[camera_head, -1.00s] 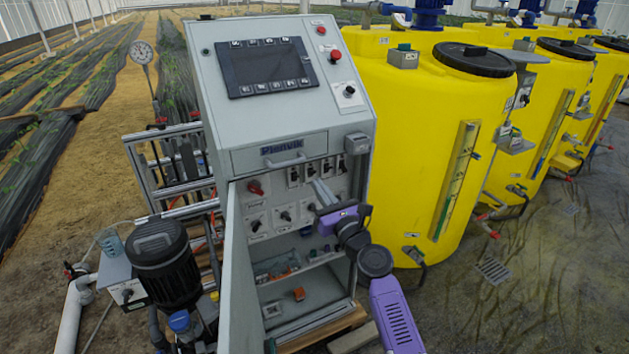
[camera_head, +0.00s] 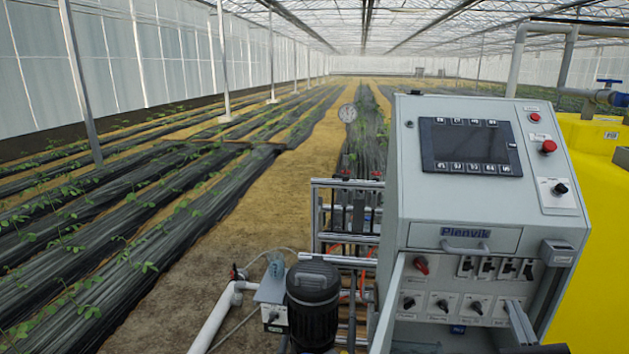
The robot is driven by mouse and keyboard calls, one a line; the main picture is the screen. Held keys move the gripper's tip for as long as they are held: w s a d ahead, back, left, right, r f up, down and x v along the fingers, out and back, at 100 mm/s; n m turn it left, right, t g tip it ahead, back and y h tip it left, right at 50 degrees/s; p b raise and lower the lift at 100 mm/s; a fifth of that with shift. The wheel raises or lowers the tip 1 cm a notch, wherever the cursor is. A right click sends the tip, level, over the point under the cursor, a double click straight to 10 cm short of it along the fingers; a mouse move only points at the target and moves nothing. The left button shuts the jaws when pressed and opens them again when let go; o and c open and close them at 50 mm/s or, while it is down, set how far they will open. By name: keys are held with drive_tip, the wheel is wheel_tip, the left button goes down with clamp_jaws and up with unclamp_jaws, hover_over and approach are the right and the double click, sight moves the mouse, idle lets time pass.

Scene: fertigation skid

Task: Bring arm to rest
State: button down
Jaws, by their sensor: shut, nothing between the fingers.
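My gripper (camera_head: 513,308) shows low in the head view, at the bottom right, in front of the lower part of the control cabinet (camera_head: 405,190). Its two silver fingers point up and lie close together, shut with nothing between them. Only a dark bit of my wrist shows below them at the picture's bottom edge. The rest of my arm is out of view. Whether the fingers touch the cabinet I cannot tell.
The cabinet has a screen (camera_head: 469,146), a drawer (camera_head: 464,237) and rows of switches; its door (camera_head: 388,305) stands open. A black motor (camera_head: 313,300) is left of it, a yellow tank (camera_head: 600,240) right. Crop rows (camera_head: 100,240) stretch away at left.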

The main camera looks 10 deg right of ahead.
drive_tip(key=s+a+f+n+g+y, duration=0.1)
drive_tip(key=s+a+n+y, duration=0.1)
drive_tip(key=s+a+n, duration=0.6)
drive_tip(key=s+a+f+n+g+y, duration=0.2)
drive_tip(key=s+a+n, duration=0.7)
drive_tip(key=s+n, duration=0.7)
drive_tip(key=s+a+f+n+g+y, duration=0.1)
drive_tip(key=s+a+f+n+y, duration=0.1)
drive_tip(key=s+a+n, duration=0.7)
drive_tip(key=s+n, duration=0.2)
drive_tip(key=s, duration=0.5)
drive_tip(key=shift+a+f+n, duration=0.2)
drive_tip(key=shift+a+n, duration=0.05)
drive_tip(key=shift+n, duration=0.15)
